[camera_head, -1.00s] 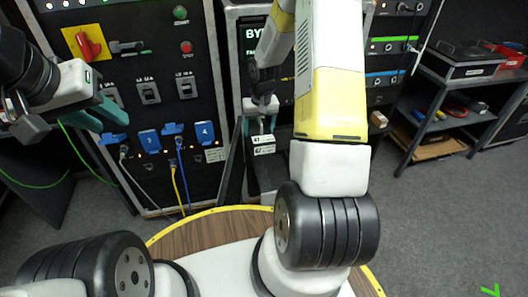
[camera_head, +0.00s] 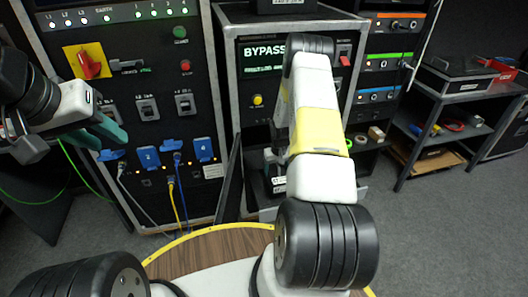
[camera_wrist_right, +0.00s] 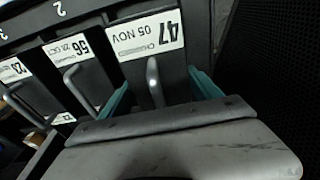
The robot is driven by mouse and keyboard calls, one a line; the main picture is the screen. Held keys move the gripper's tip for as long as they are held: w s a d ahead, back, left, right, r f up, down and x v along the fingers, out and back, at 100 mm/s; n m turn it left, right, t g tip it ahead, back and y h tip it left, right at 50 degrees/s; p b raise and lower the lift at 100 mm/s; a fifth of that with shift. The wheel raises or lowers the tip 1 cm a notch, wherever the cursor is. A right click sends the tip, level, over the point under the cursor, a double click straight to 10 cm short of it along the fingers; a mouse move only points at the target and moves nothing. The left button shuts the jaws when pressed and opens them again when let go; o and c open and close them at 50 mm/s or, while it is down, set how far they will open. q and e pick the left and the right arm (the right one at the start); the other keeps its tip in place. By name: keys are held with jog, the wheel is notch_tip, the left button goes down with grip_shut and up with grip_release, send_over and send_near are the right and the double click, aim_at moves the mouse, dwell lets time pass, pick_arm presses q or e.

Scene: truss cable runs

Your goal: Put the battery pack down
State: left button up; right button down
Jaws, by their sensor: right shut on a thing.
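My right gripper (camera_wrist_right: 160,95) is shut on the handle (camera_wrist_right: 155,80) of a dark battery pack (camera_wrist_right: 182,72) labelled 47, 05 NOV. Its teal fingers stand on both sides of the handle. The pack is in line with other packs at a numbered rack; I cannot tell how deep it sits or whether it rests on anything. In the head view my right arm hides most of the gripper and pack. My left gripper (camera_head: 98,138) is empty at the left, before the power cabinet, its teal fingers apart.
Neighbouring packs labelled 56 (camera_wrist_right: 80,48) and 23 (camera_wrist_right: 14,70) are close to the left of the held pack. The power cabinet (camera_head: 120,90) has plugged cables. A BYPASS panel (camera_head: 262,55) rises behind my right arm. A metal shelf (camera_head: 455,85) stands at the right.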

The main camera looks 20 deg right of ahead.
jog(key=shift+f, duration=2.4)
jog(key=shift+f, duration=0.15)
jog(key=shift+c, duration=0.7)
grip_release()
